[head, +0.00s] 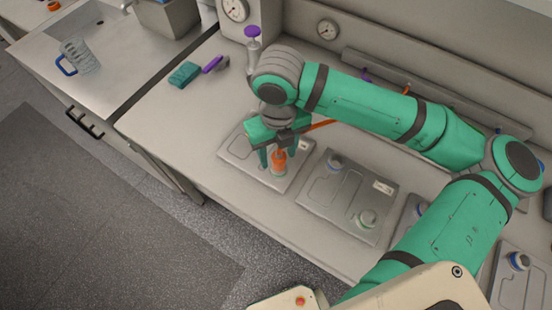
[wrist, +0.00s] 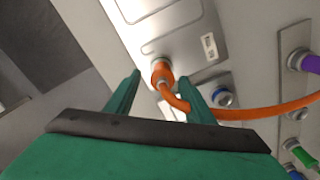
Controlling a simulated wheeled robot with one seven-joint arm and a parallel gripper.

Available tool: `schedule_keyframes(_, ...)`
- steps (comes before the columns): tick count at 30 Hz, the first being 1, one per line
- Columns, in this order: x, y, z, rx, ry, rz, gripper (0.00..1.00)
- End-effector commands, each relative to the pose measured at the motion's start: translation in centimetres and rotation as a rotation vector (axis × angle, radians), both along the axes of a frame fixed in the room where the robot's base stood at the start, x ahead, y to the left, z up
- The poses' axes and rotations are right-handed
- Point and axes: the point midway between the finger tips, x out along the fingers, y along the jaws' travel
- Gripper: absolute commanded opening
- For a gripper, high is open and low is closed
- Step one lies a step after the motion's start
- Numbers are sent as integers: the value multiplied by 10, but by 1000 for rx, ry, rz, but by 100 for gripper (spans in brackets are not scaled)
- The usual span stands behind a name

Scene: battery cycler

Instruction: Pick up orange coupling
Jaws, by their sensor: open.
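The orange coupling (head: 279,159) stands upright on the leftmost grey plate (head: 236,150) on the counter. In the wrist view the coupling (wrist: 161,72) shows between and just beyond the fingertips, with an orange hose running from it to the right. My green gripper (head: 272,158) is open around or just above the coupling; I cannot tell whether a finger touches it. In the wrist view my gripper (wrist: 164,78) has its two fingers apart, one on each side of the coupling. Part of the plate is hidden behind my gripper.
A second grey plate (head: 340,205) with a blue-ringed and a green-ringed fitting lies to the right. Purple (wrist: 302,60) and green (wrist: 304,156) couplings show in the wrist view. A teal sponge (head: 184,74) and a sink are at the left. The wall with gauges stands behind.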

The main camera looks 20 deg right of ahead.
Motion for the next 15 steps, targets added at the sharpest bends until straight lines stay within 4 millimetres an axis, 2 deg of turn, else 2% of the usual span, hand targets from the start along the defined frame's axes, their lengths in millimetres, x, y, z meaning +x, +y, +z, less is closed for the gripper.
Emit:
schedule_keyframes(6, 0, -3, -29, 1, 1, -3, 49)
schedule_keyframes(15, 1, 1, -36, 0, -1, 5, 49)
